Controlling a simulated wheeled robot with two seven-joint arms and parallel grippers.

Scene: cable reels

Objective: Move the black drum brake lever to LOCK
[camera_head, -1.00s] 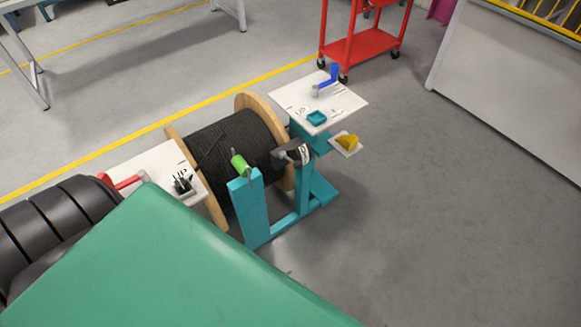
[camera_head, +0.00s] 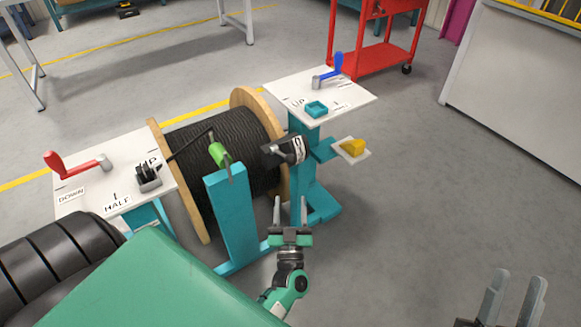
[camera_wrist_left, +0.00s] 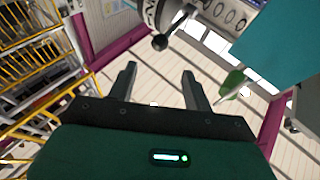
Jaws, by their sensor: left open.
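A black lever-like part (camera_head: 275,152) sits by the right flange of the cable reel, beside a curved white plate (camera_head: 297,148) with black lettering too small to read. In the left wrist view a black knob (camera_wrist_left: 160,42) shows near the top, by a pale lettered plate. My left gripper (camera_head: 290,207) is open and empty, below and in front of the black part, apart from it, with its fingers pointing up in the head view. My right gripper (camera_head: 515,292) is at the bottom right, open and empty.
The black cable reel (camera_head: 190,150) has wooden flanges. A teal post (camera_head: 235,215) with a green handle (camera_head: 219,152) stands left of my left gripper. Left panel (camera_head: 90,195) has a red lever (camera_head: 70,166); right panel (camera_head: 350,97) a blue one (camera_head: 337,66). A yellow wedge (camera_head: 353,147) sits right.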

